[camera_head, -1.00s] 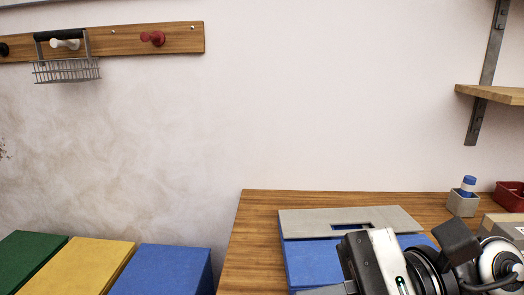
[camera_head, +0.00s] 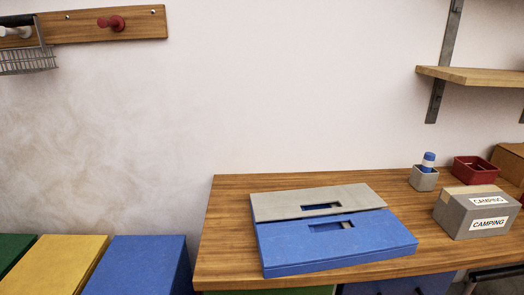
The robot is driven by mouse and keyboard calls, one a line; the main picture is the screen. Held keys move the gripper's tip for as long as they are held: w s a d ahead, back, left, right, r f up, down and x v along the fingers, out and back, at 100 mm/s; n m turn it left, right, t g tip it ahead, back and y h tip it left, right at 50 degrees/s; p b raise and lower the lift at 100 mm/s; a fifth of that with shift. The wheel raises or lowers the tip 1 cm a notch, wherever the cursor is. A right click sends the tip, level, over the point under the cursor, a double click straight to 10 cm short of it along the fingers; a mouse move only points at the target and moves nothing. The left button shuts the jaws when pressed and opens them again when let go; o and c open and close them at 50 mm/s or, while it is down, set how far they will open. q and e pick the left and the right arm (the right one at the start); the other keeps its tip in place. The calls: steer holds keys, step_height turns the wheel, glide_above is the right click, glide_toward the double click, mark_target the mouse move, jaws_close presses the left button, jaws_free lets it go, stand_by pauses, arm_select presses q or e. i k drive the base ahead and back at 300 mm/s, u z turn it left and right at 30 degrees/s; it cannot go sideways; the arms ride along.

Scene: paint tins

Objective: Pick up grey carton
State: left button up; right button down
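A grey carton (camera_head: 476,212) with white labels reading CAMPING stands upright on the right part of the wooden table (camera_head: 223,234). Tan tape runs along its top. Nothing touches it from above. Neither of my grippers is in view.
A blue and grey flat panel with slots (camera_head: 337,242) lies left of the carton. Behind the carton are a small grey pot (camera_head: 424,180) holding a blue and white item (camera_head: 428,160), a red bin (camera_head: 475,170) and a brown box (camera_head: 509,160). A wooden shelf (camera_head: 470,76) hangs above.

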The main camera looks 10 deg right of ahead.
mark_target(474, 211)
steer(key=z, duration=1.6)
steer(key=k, duration=0.5)
steer(key=z, duration=1.3)
steer(key=i, duration=1.2)
steer(key=u, duration=2.6)
steer(key=i, duration=0.5)
steer(key=u, duration=0.05)
